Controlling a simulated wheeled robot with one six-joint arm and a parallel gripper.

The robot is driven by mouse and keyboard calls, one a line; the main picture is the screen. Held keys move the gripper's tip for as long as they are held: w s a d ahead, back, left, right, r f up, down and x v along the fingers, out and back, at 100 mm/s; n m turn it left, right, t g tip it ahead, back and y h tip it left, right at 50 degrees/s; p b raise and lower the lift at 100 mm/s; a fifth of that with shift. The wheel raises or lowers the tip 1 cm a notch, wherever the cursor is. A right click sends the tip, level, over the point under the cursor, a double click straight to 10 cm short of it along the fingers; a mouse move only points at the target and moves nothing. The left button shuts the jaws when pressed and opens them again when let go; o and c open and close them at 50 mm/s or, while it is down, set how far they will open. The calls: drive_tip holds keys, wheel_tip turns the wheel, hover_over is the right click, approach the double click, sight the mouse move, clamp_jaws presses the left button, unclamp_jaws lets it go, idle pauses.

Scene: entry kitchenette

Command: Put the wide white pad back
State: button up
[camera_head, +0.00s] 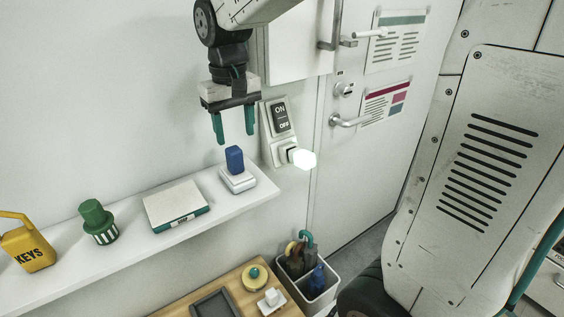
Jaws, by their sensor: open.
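A white pad-like base (239,184) sits near the right end of the wall shelf. A blue upright block (235,160) stands on it; I cannot tell whether they are one piece. A wider flat white slab with a teal lower edge (175,202) lies on the shelf to its left. I cannot tell for sure which of these the task calls the wide white pad. My gripper (235,138) points down with its teal fingers apart and empty. It appears just above the blue block, apart from it.
The white shelf (130,240) also holds a green-topped jar (98,222) and a yellow KEYS container (28,248). An ON/OFF switch plate (281,120) is close right of my gripper. Below are a wooden surface (180,304) with a dark tray (214,304) and a white bin (318,304).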

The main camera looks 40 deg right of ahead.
drive_tip(key=s+d+t, duration=0.1)
drive_tip(key=s+d, duration=0.1)
drive_tip(key=s, duration=2.1)
drive_tip(key=shift+d+f, duration=0.35)
